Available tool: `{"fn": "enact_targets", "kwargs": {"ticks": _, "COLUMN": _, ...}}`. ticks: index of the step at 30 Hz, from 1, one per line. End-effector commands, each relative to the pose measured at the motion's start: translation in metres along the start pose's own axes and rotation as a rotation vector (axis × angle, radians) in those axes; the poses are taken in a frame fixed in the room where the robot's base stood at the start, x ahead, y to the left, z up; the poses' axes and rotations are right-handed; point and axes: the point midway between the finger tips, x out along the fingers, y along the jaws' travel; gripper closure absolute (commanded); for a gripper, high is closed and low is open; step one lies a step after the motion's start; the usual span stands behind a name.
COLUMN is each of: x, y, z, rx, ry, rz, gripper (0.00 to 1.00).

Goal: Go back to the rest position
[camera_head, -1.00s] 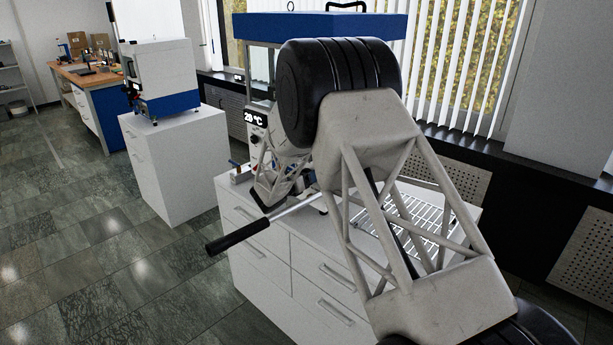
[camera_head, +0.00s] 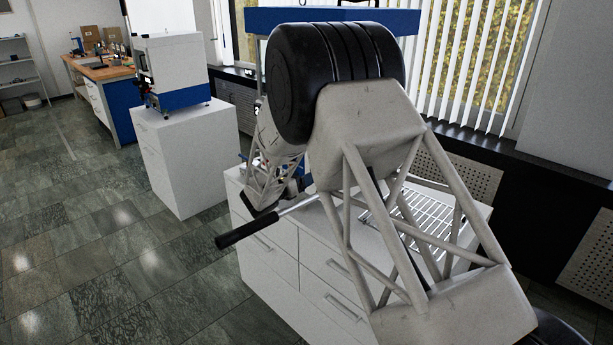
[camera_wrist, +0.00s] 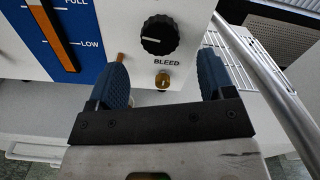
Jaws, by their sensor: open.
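My gripper (camera_wrist: 161,82) is open and empty in the wrist view, its two blue fingers apart in front of a press panel. The press's white and blue front (camera_wrist: 112,25) carries a black BLEED knob (camera_wrist: 159,35) and a small brass fitting (camera_wrist: 162,80) below it, seen between the fingers. In the head view my arm covers most of the press, and only its blue top (camera_head: 262,20) shows clearly. My gripper's fingers cannot be made out there.
A lever with a black grip (camera_head: 245,233) sticks out past the white cabinet (camera_head: 262,275), close to my wrist. Its metal rod (camera_wrist: 270,85) crosses the right of the wrist view. A wire rack (camera_head: 425,222) lies on the cabinet. Another press (camera_head: 172,70) stands farther left.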

Motion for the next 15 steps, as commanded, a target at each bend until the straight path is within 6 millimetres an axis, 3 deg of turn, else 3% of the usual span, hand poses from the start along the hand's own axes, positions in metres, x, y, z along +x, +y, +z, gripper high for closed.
{"fn": "enact_targets", "kwargs": {"ticks": 15, "x": -0.0024, "y": -0.0033, "z": 0.0016, "rx": 0.007, "ry": 0.006, "rz": -0.004, "gripper": 0.25}}
